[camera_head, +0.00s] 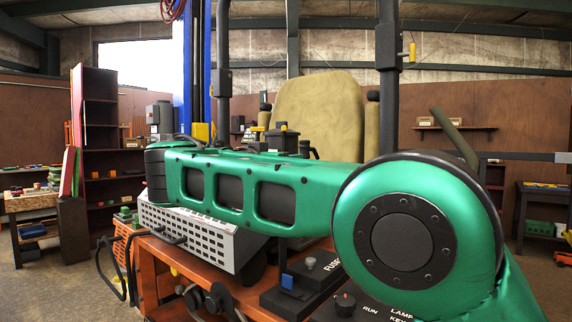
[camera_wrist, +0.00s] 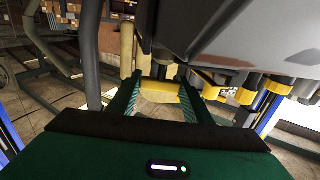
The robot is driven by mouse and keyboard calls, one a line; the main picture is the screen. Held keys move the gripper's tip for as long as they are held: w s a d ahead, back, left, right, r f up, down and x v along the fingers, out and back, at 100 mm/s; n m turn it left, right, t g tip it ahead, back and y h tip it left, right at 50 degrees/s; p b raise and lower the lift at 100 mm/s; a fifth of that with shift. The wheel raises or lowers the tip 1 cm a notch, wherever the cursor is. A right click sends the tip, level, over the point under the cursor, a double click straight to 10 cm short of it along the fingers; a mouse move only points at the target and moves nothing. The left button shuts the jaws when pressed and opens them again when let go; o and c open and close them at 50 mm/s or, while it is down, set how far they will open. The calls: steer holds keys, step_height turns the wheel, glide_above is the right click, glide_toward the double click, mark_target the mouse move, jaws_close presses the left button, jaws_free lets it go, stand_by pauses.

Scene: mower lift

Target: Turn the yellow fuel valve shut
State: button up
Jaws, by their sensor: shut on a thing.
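The yellow fuel valve (camera_wrist: 160,92) shows in the wrist view as a yellow bar between my fingertips. My gripper (camera_wrist: 160,84) is shut on it, with one green finger on each side. The valve's body and pipe connections are hard to make out under the dark grey housing (camera_wrist: 215,35) above. I cannot tell the valve's exact angle. In the head view my green arm stretches across the picture, and my gripper and the valve are not visible there.
Yellow fittings (camera_wrist: 245,94) and a blue post (camera_wrist: 266,103) stand right of my gripper in the wrist view; a grey tube (camera_wrist: 88,55) is at left. The head view shows the mower's seat (camera_head: 315,110), an orange frame (camera_head: 150,275) and a control panel (camera_head: 345,303) close by my arm.

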steer(key=shift+a+m+g+h, duration=0.1)
steer(key=shift+m+g+h, duration=0.5)
steer(key=shift+h, duration=0.4)
steer(key=shift+w+m+g+h, duration=0.1)
steer(key=shift+m+g+h, duration=0.4)
steer(key=shift+m+h, duration=0.25)
steer(key=o, duration=1.1)
steer(key=shift+c, duration=0.2)
steer(key=v, duration=1)
steer(key=shift+s+a, duration=0.15)
steer(key=shift+s, duration=0.1)
